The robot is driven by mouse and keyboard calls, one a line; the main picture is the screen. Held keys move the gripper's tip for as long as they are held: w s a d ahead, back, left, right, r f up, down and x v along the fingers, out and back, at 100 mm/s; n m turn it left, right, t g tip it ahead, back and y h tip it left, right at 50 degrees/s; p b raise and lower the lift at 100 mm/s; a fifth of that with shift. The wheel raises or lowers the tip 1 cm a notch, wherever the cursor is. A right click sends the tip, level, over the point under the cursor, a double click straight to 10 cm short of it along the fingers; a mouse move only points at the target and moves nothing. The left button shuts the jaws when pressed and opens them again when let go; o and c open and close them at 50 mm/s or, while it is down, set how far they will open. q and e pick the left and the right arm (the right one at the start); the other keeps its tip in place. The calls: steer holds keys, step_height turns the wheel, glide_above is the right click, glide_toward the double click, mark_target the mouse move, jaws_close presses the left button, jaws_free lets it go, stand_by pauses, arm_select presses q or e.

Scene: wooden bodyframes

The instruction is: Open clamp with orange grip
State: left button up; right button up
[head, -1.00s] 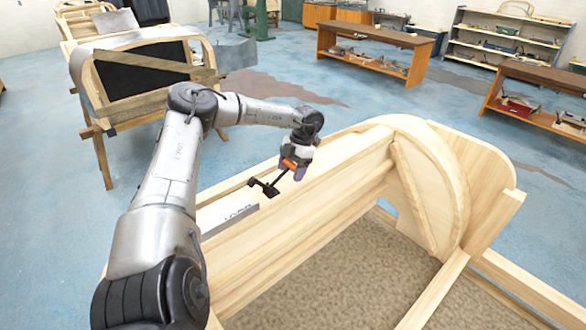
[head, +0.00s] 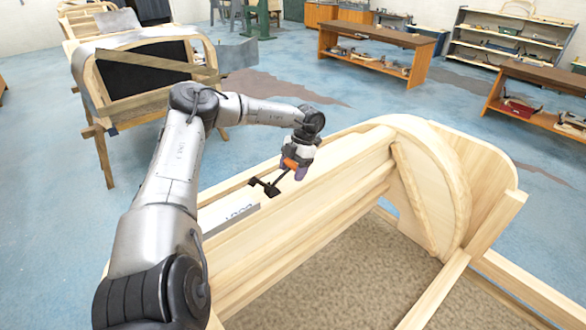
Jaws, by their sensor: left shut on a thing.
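The clamp (head: 269,188) has a dark bar and dark jaws and an orange grip (head: 291,163). It sits at the top edge of the wooden bodyframe (head: 330,178), with its dark jaws over the side rail. My left gripper (head: 298,168) is at the orange grip and shut on the clamp; its fingers look purple and cover part of the grip. Whether the clamp's jaws press on the wood is too small to tell. My right gripper is not in view.
A pale lettered plate (head: 232,216) lies along the rail left of the clamp. Another bodyframe with a dark panel (head: 140,70) stands behind at left. Benches (head: 375,48) and shelves (head: 500,42) with tools stand at the back. Blue floor between is clear.

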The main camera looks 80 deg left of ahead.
arm_select(q)
steer(key=shift+s+f, duration=0.1)
steer(key=shift+f, duration=0.05)
steer(key=o, duration=0.9)
steer(key=shift+o, duration=1)
steer(key=shift+s+d, duration=0.1)
steer(key=shift+s, duration=0.05)
steer(key=shift+o, duration=0.9)
